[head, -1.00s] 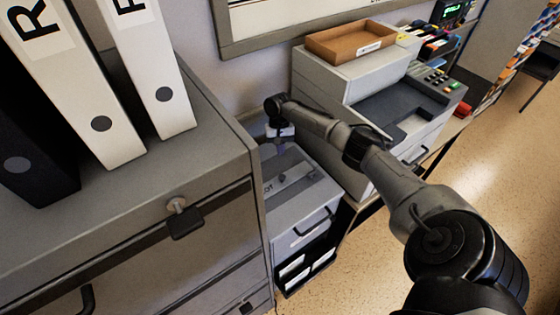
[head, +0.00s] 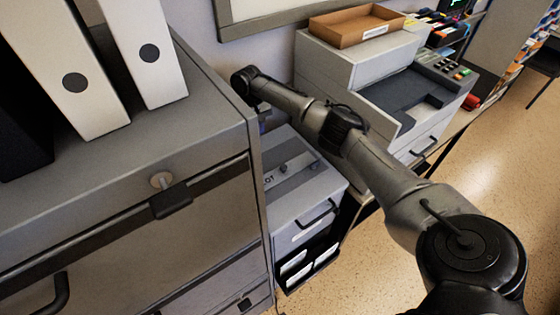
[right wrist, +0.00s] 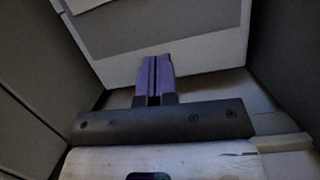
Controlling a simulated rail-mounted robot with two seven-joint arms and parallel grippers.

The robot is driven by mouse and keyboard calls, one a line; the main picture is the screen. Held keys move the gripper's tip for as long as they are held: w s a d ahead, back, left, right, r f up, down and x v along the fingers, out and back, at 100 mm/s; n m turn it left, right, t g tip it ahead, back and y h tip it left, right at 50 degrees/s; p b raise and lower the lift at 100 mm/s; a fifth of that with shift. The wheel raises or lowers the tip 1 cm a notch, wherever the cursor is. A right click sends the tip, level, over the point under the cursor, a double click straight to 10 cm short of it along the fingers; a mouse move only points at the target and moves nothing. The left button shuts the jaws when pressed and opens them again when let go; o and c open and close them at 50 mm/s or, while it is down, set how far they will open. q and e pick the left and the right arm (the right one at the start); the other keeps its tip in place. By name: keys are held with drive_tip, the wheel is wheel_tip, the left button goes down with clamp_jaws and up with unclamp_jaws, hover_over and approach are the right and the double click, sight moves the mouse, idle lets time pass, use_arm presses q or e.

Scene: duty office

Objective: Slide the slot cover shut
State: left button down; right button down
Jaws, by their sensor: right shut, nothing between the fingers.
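The grey box (head: 318,195) with the slot cover stands between the cabinet and the printer in the head view. A darker strip (head: 297,178) with part of a label runs across its top, with a small knob (head: 284,168) on it. I cannot tell clearly how far the cover is over the slot. My right gripper (head: 263,116) is behind the box's back left corner, partly hidden by the cabinet edge. In the right wrist view its purple fingers (right wrist: 153,78) are together and empty, pointing at a plain light grey wall of the box (right wrist: 205,52). My left gripper is not in view.
A grey cabinet (head: 150,230) with white binders (head: 150,50) stands close on the left. A printer (head: 400,95) with a brown tray (head: 357,25) is on the right. The gripper is in a narrow gap by the back wall.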

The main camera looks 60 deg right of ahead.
drive_tip(key=n, duration=0.2)
drive_tip(key=n+b, duration=0.1)
drive_tip(key=b, duration=0.1)
approach(277, 168)
drive_tip(key=f, duration=0.3)
drive_tip(key=w+f, duration=0.1)
drive_tip(key=shift+w+d+f, duration=0.1)
drive_tip(key=shift+d+f, duration=0.25)
drive_tip(key=shift+s+a+r, duration=0.1)
drive_tip(key=shift+s+r, duration=0.05)
drive_tip(key=shift+s, duration=0.35)
drive_tip(key=shift+s+a+f, duration=0.1)
drive_tip(key=shift+s+a, duration=0.15)
drive_tip(key=shift+s, duration=0.35)
drive_tip(key=shift+s+a+f, duration=0.1)
drive_tip(key=shift+s+a, duration=0.1)
drive_tip(key=shift+s, duration=0.45)
